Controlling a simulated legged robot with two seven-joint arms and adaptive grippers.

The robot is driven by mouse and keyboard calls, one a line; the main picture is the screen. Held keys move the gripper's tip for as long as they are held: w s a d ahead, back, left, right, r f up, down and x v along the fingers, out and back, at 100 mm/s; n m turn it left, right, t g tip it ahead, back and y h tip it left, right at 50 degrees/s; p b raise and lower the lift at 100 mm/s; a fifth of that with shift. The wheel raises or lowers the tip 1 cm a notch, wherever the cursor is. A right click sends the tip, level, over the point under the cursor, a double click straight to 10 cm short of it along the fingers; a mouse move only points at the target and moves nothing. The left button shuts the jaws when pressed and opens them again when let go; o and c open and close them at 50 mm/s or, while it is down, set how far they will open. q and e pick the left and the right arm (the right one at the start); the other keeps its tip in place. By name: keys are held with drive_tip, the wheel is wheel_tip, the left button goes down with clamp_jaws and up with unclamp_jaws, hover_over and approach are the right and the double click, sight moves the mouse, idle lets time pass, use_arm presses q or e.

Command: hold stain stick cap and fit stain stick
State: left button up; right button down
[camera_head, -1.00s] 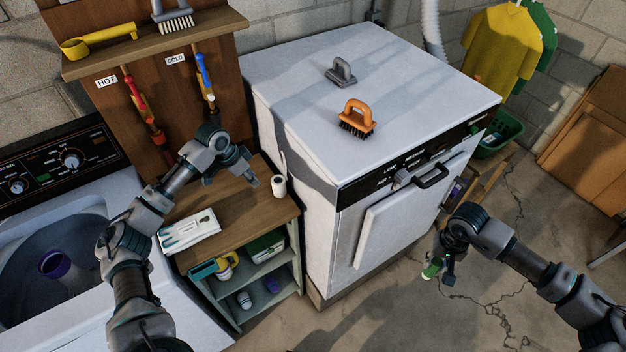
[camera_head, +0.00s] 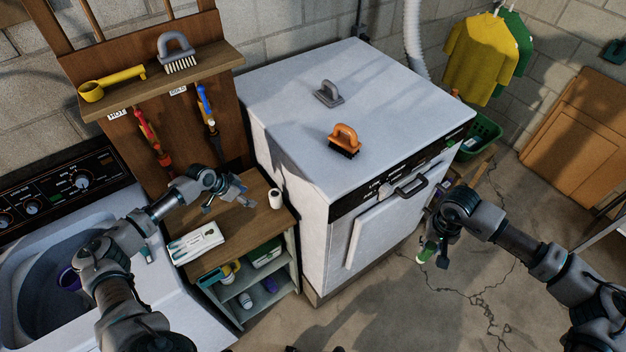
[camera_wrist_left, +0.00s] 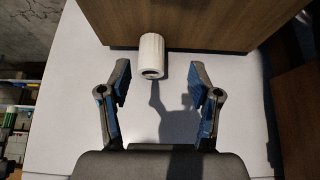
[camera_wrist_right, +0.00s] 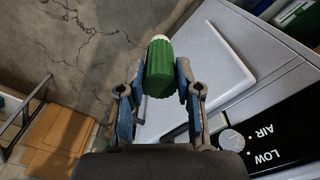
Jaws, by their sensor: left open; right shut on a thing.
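A small white ribbed hollow cylinder, which looks like the stain stick cap (camera_head: 276,198), stands on the wooden top of the small cabinet. It also shows in the left wrist view (camera_wrist_left: 151,54), beyond the fingertips and between their lines, its dark open end facing the camera. My left gripper (camera_head: 241,200) is open and empty, just left of the cap and apart from it. My right gripper (camera_head: 436,252) is shut on the green stain stick (camera_wrist_right: 159,64), whose pale end shows past the fingers. It holds the stick in the air in front of the dryer, at its right.
The white dryer (camera_head: 345,105) carries an orange brush (camera_head: 344,139) and a grey handled object (camera_head: 329,93). A flat white box (camera_head: 195,243) lies on the cabinet top, left of the cap. The washer (camera_head: 120,223) stands open at left.

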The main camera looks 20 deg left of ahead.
sight(424, 257)
use_arm(q)
drive_tip(key=b+x, duration=0.5)
drive_tip(key=x, duration=0.1)
drive_tip(key=shift+f, duration=0.2)
use_arm(e)
wheel_tip(424, 257, down, 6)
drive_tip(key=shift+r, duration=0.25)
use_arm(q)
drive_tip(key=shift+b+x, duration=0.55)
drive_tip(key=shift+x, duration=0.35)
use_arm(e)
drive_tip(key=shift+f, duration=0.35)
use_arm(q)
drive_tip(key=shift+r, duration=0.1)
clamp_jaws()
drive_tip(key=c, duration=0.7)
unclamp_jaws()
